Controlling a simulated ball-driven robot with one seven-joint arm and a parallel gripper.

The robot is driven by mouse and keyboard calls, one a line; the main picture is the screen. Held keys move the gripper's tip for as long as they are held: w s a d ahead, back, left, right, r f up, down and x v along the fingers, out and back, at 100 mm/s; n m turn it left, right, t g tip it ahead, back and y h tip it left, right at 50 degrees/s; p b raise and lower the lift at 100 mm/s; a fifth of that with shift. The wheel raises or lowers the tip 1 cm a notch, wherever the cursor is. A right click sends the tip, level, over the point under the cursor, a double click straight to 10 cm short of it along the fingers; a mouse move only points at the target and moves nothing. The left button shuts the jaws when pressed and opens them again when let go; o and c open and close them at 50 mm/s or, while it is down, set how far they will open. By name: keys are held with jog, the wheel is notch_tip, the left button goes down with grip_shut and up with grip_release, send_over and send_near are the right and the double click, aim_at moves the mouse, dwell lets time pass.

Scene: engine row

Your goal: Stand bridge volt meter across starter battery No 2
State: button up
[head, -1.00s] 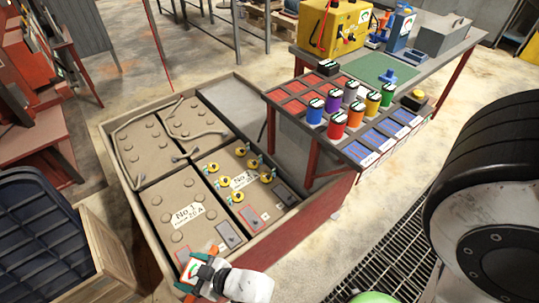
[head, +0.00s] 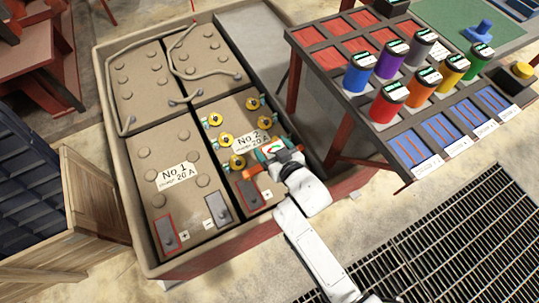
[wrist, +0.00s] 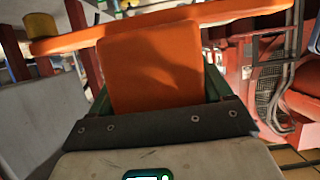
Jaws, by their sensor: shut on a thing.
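Starter battery No 2 (head: 262,108) is the tan block at the right front of the open-topped box, with several yellow caps, a number label and two terminal plates. The bridge volt meter (head: 272,149), with a white dial and orange and teal parts, shows over its front half. My gripper (head: 281,158) is shut on the meter; I cannot tell whether the meter touches the battery. In the wrist view the meter's orange block and bar (wrist: 152,66) fill the middle; the fingertips are hidden.
Battery No 1 (head: 158,205) lies to the left, with two cable-linked batteries behind. The box rim (head: 112,165) surrounds them. A rack (head: 352,108) of coloured canisters stands close on the right. A floor grate (head: 440,240) is at lower right.

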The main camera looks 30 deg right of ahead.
jog(key=w+f+b, duration=0.2)
jog(key=f, duration=0.1)
jog(key=shift+b, duration=0.4)
jog(key=shift+w+f+b, duration=0.2)
jog(key=shift+w+b, duration=0.3)
jog(key=shift+b, duration=0.25)
jog(key=shift+a, duration=0.1)
jog(key=shift+s, duration=0.1)
notch_tip(320, 180, down, 6)
jog(key=b, duration=0.5)
jog(key=shift+r+b, duration=0.1)
jog(key=shift+b, duration=0.25)
jog(key=shift+f+b, duration=0.85)
jog(key=shift+b, duration=0.2)
dwell(1.2)
jog(key=shift+r+p, duration=0.5)
jog(key=shift+r, duration=0.15)
